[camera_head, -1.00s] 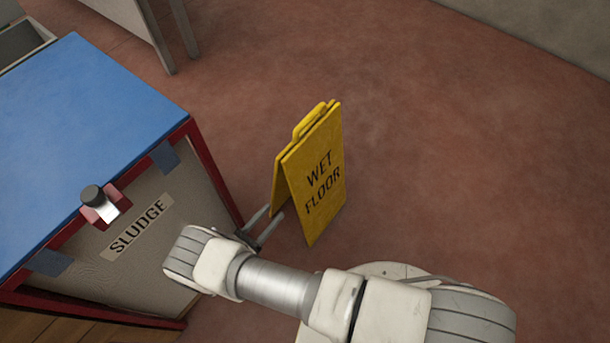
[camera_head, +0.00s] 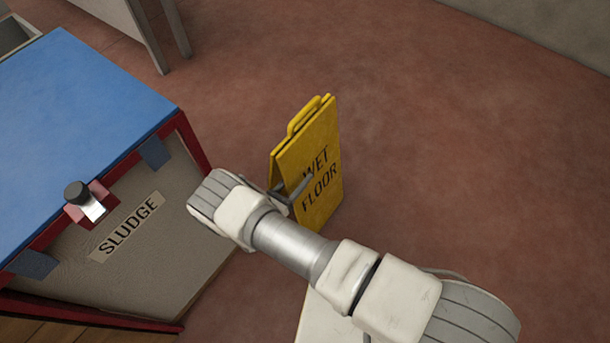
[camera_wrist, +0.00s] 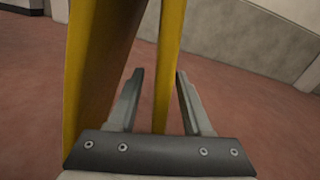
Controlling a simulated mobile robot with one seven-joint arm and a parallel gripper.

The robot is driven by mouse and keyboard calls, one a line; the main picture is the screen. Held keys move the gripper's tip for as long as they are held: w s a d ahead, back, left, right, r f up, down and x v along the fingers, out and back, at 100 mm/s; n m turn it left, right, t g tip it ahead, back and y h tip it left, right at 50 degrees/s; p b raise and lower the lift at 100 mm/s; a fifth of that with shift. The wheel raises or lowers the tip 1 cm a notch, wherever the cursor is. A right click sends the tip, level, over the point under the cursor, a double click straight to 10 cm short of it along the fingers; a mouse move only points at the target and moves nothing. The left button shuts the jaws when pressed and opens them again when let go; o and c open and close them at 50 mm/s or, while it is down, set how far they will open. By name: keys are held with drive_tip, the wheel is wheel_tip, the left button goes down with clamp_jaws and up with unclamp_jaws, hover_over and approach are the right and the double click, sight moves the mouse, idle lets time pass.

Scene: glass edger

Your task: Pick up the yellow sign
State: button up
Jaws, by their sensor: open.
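The yellow sign (camera_head: 318,136), lettered "WET FLOOR", stands as a folded A-frame on the floor, with a handle at its top. My gripper (camera_head: 292,187) is at the sign's near side edge, and one finger shows in front of the lettered panel. In the wrist view, my gripper (camera_wrist: 158,88) is open. The edge of one yellow panel (camera_wrist: 168,65) runs between the two fingers, and the other panel (camera_wrist: 92,70) is left of the left finger. I cannot tell whether the fingers touch the panel.
A bin with a blue top (camera_head: 75,95) and a "SLUDGE" label (camera_head: 128,228) stands close to the left of my arm. Grey table legs (camera_head: 150,40) are at the top left. The red-brown floor (camera_head: 450,170) right of the sign is clear.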

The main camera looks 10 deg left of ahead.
drive_tip(key=shift+x, duration=1.25)
clamp_jaws()
idle(0.4)
drive_tip(key=shift+r, duration=0.1)
